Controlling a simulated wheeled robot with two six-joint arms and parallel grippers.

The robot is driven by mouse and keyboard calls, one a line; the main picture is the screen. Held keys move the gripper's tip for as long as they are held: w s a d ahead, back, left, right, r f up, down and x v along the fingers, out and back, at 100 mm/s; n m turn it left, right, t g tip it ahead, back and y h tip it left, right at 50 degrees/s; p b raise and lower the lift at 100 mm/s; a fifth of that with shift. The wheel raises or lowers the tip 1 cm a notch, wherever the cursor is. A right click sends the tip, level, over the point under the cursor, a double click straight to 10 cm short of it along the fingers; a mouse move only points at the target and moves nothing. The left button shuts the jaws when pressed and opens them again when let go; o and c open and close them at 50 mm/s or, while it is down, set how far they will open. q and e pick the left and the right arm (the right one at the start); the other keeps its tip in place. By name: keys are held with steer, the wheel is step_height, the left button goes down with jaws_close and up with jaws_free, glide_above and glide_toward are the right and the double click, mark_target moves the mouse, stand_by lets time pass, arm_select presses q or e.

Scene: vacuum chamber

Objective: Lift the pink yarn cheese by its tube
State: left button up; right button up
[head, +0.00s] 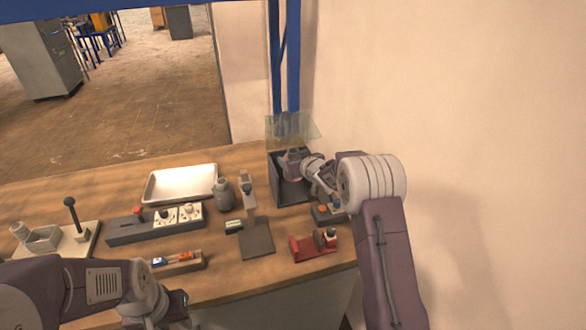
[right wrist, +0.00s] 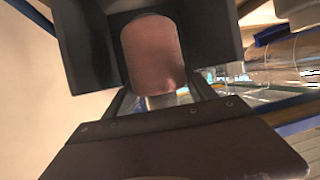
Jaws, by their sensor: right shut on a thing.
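The pink yarn cheese (head: 291,160) is a small dull pink cylinder at the mouth of the dark open-topped chamber (head: 275,183) in the head view. My right gripper (head: 303,163) is shut on it there. In the right wrist view the pink yarn cheese (right wrist: 152,58) sits between the dark fingers of my right gripper (right wrist: 150,45), with a short pale piece, perhaps its tube, showing below it. I cannot tell exactly where the fingers touch it. My left gripper (head: 178,305) is low at the table's front edge, apart from everything; its jaws are unclear.
The chamber's see-through lid (head: 290,127) stands raised behind it. A white tray (head: 182,184), a grey bottle (head: 224,192), a socket strip (head: 128,232), a dark plate (head: 257,240) and a red holder (head: 303,249) stand on the wooden table. A wall is close on the right.

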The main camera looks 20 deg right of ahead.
steer(key=s+b, duration=0.3)
steer(key=s, duration=1.6)
steer(key=shift+s+d+r, duration=0.35)
steer(key=shift+r, duration=0.1)
